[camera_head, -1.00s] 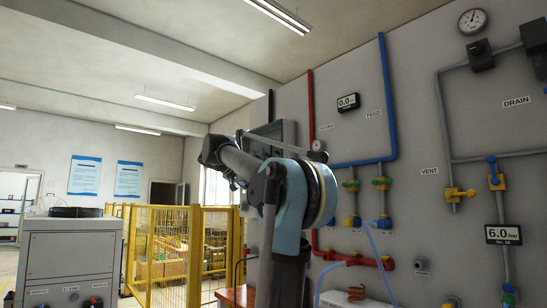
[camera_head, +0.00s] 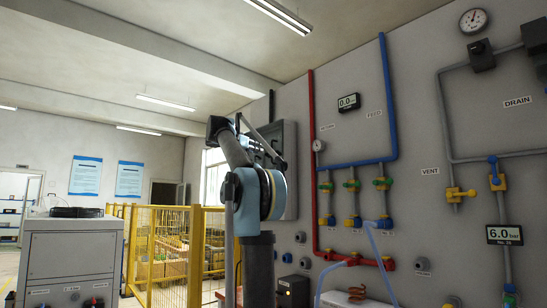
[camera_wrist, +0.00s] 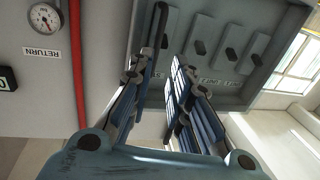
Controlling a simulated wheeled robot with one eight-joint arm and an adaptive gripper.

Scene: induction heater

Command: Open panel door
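The grey panel (camera_head: 289,185) is mounted on the wall, partly hidden behind my arm in the head view. In the head view the fingers are hard to make out.
A red pipe (camera_head: 312,105) and a gauge (camera_head: 318,145) are on the wall right of the panel. Valves (camera_head: 352,186) and blue hoses (camera_head: 333,272) lie further right. A yellow fence (camera_head: 196,255) and a grey cabinet (camera_head: 70,258) stand left.

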